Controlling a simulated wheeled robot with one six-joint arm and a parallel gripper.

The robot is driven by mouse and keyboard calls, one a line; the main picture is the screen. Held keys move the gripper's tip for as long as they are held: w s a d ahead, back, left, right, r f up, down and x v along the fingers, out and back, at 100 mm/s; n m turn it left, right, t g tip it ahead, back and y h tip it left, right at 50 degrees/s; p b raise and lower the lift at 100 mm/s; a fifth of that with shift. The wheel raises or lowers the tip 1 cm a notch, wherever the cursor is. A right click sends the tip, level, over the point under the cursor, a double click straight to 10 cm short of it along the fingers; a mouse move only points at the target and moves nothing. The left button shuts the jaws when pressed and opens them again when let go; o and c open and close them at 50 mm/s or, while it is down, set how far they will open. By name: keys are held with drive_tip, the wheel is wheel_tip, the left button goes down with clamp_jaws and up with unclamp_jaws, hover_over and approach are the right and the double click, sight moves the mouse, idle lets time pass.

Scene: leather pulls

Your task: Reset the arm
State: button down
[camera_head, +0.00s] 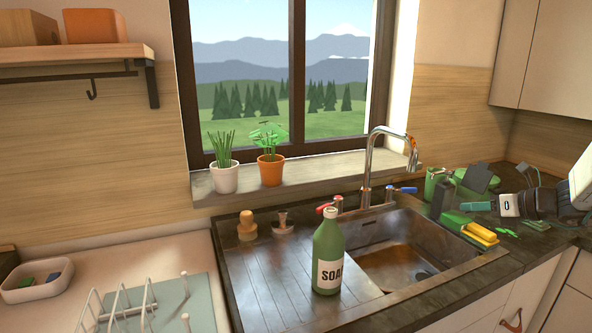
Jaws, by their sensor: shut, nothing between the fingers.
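My gripper (472,206) is at the right side of the view, over the dark counter to the right of the sink. Its dark body and white ringed section marked "0" reach in from the right edge, and its narrow green fingers point left. The fingers are shut with nothing between them. My white arm link (582,180) shows at the right edge; the rest of the arm is out of view.
A green soap bottle (328,255) stands by the sink (400,250). A tall faucet (370,165) rises behind it. A yellow sponge (480,234) and several green items lie near my gripper. Leather pulls (516,322) hang on the cabinet. A dish rack (125,305) stands left.

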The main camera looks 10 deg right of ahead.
drive_tip(key=s+a+n+g, duration=0.8)
drive_tip(key=s+a+n, duration=0.3)
drive_tip(key=a+n, duration=0.55)
drive_tip(key=s+a+r+n+g+h, duration=0.1)
drive_tip(key=s+a+n+h, duration=0.2)
drive_tip(key=s+n, duration=0.5)
drive_tip(key=s+a+n+g+h, duration=0.1)
drive_tip(key=s+a+n+h, duration=0.2)
drive_tip(key=s+a+n, duration=0.3)
drive_tip(key=s+n, duration=0.3)
drive_tip(key=s, duration=0.1)
drive_tip(key=shift+s+r+h, duration=0.35)
drive_tip(key=shift+s+h, duration=0.05)
